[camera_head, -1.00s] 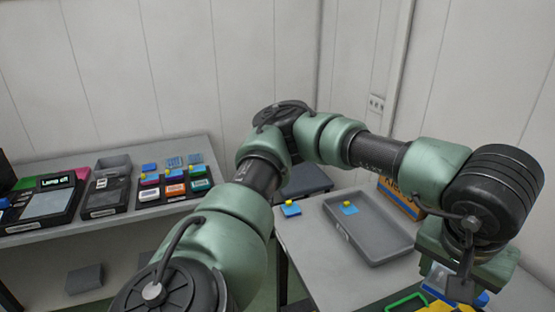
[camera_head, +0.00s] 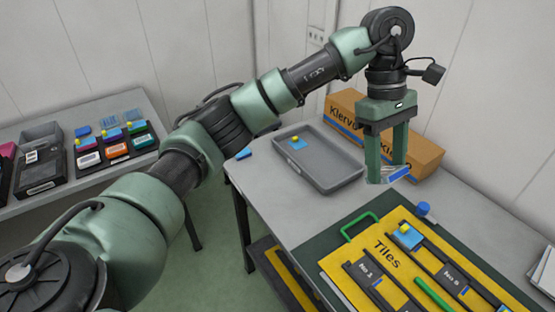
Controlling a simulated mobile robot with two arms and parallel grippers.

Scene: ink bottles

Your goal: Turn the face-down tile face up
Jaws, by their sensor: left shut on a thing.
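My left gripper (camera_head: 387,176) points down above the table, in front of the cardboard box. Its two green fingers are shut on a small blue tile (camera_head: 398,173), which sits tilted at the fingertips. Part of this tile is hidden by the fingers, and I cannot tell which face is up. Another blue tile (camera_head: 297,144) with a yellow knob lies in the grey tray (camera_head: 335,178). A blue tile (camera_head: 244,154) lies on the table left of the tray. One more blue tile (camera_head: 405,238) with a yellow knob sits on the yellow "Tiles" board (camera_head: 385,274). My right gripper is out of view.
A cardboard box (camera_head: 418,152) stands behind the gripper. A blue cylinder (camera_head: 424,210) stands at the board's back edge. A green handle (camera_head: 360,226) and green bar (camera_head: 433,294) are on the board. A side shelf (camera_head: 122,103) at left holds several coloured ink bins. Bare table lies right of the tray.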

